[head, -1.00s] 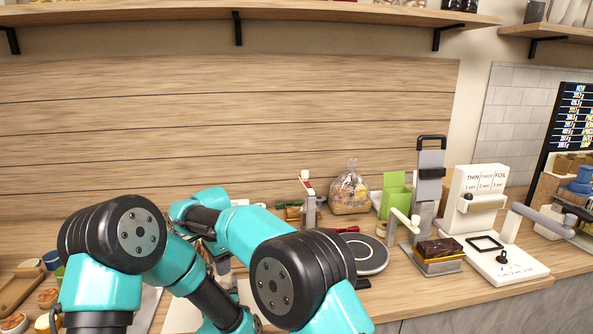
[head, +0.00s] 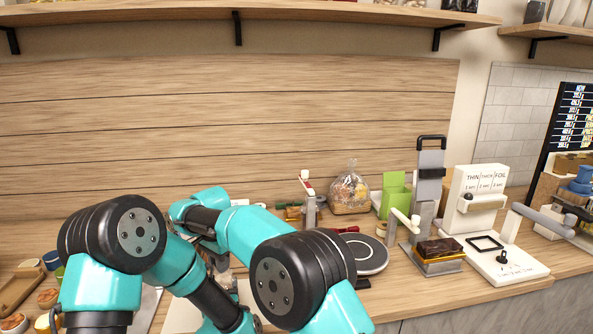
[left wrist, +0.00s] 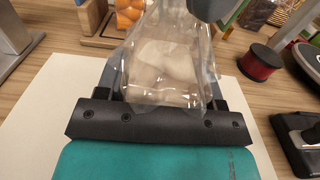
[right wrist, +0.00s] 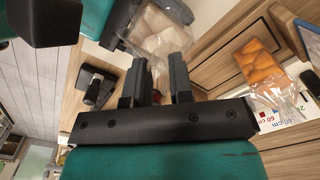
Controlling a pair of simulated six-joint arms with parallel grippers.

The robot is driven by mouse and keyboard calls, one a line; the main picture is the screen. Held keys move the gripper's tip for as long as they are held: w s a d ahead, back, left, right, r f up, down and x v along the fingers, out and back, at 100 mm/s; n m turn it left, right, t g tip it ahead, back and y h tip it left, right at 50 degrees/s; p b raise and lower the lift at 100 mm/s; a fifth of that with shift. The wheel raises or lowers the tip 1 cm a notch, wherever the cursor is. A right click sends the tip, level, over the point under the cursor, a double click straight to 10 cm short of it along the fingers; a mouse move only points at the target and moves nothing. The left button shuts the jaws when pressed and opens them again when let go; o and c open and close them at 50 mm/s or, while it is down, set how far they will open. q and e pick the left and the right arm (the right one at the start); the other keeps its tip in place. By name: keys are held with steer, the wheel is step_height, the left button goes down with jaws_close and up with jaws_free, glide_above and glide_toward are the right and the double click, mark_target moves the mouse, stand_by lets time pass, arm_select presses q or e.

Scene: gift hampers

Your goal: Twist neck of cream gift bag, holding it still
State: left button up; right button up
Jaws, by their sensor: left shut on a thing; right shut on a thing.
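The cream gift bag (left wrist: 165,70) is clear film around pale cream contents. In the left wrist view it stands between the two fingers of my left gripper (left wrist: 165,82), which is shut on it. The same bag shows at the top of the right wrist view (right wrist: 158,28), beyond the fingertips of my right gripper (right wrist: 160,62). That gripper is shut on the bag's film, though the exact grip is hard to see. In the head view my arms hide most of the bag and both fingertips.
A white sheet (left wrist: 45,115) lies under the bag. A red spool (left wrist: 260,63) stands right of it in the left wrist view.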

steer(key=shift+n, duration=0.4)
steer(key=n, duration=0.3)
steer(key=shift+n, duration=0.6)
steer(key=n, duration=0.3)
steer(key=shift+n, duration=0.6)
